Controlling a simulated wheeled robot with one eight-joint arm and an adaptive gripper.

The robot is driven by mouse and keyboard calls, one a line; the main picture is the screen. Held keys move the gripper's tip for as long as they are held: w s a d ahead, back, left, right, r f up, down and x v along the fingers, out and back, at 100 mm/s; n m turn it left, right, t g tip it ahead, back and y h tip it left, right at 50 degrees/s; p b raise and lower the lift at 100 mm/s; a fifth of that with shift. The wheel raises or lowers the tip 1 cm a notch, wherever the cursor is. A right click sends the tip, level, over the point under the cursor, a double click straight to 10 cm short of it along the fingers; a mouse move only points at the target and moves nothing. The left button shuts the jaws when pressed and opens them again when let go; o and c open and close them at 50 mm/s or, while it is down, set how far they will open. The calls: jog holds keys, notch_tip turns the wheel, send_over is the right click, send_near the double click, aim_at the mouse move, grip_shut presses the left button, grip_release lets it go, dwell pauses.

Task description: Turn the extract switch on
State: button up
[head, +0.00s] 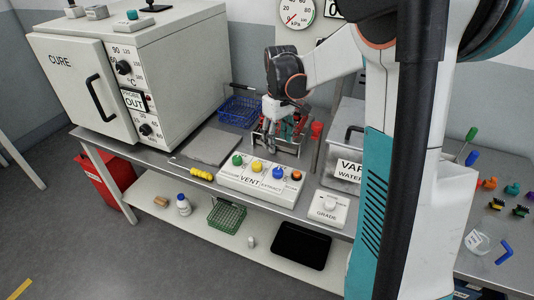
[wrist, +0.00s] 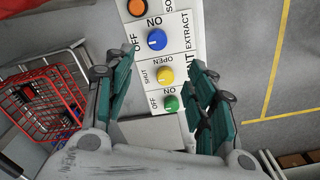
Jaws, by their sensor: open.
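The white switch panel (head: 258,188) lies on the steel bench and carries a row of knobs. The blue knob (head: 278,173) is beside the EXTRACT label; in the wrist view the blue knob (wrist: 157,39) has OFF and ON markings around it. Its pointer is too small to read surely. The yellow knob (wrist: 165,74) with OPEN and SHUT marks and the green knob (wrist: 171,103) stand in line with it. My gripper (head: 270,122) is open and empty, above and behind the panel. In the wrist view, my gripper's fingers (wrist: 162,72) spread either side of the knob row, apart from it.
An orange knob (head: 296,175) sits at the panel's right end. A red wire rack (wrist: 38,100) stands close beside the gripper. A blue basket (head: 238,110), a GRADE switch box (head: 328,208) and a yellow-handled screwdriver (head: 201,174) are nearby. The CURE oven (head: 80,85) stands left.

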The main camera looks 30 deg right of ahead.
aim_at(278, 170)
jog(key=f+b, duration=0.1)
jog(key=f, duration=0.3)
jog(key=f+b, duration=0.2)
jog(key=f, duration=0.3)
jog(key=f+b, duration=0.1)
jog(key=f, duration=0.4)
jog(key=shift+w+d+b, duration=0.15)
jog(key=shift+d+b, duration=0.15)
jog(key=shift+b, duration=0.05)
jog(key=c, duration=1.1)
